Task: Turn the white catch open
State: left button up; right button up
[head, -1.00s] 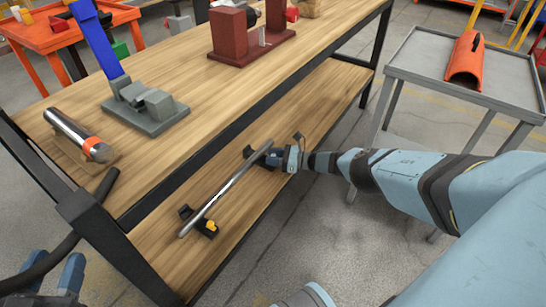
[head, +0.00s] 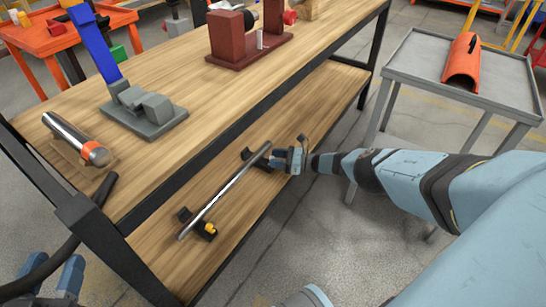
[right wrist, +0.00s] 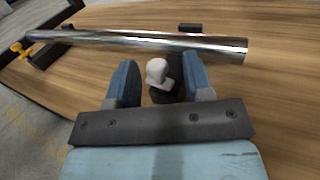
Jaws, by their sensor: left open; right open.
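The white catch (right wrist: 157,72) is a small pale knob on a dark base (right wrist: 162,94), beside a polished metal bar (right wrist: 150,42). In the head view the bar (head: 222,194) rests on two dark supports on the lower shelf. My right gripper (right wrist: 158,64) is open, with one blue finger on each side of the catch and gaps between. It shows in the head view (head: 278,160) at the bar's far end, where the catch cannot be made out. My left gripper (head: 54,270) is open and empty at the lower left, away from the bar.
A yellow catch (head: 210,229) sits at the bar's near support, also visible in the right wrist view (right wrist: 20,48). The tabletop (head: 215,90) overhangs the lower shelf (head: 160,240). A grey cart (head: 420,65) stands to the right. Bare floor lies in front of the shelf.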

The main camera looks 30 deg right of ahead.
pick_arm(q)
jog(key=shift+s+d+f+n+g+y+p, duration=0.3)
jog(key=shift+s+f+n+p, duration=0.15)
jog(key=shift+n+p, duration=0.25)
pick_arm(e)
jog(key=v, duration=1.2)
jog(key=shift+d+r, duration=0.15)
jog(key=shift+d, duration=0.05)
pick_arm(q)
jog(key=shift+r, duration=0.1)
pick_arm(e)
jog(key=shift+c, duration=0.5)
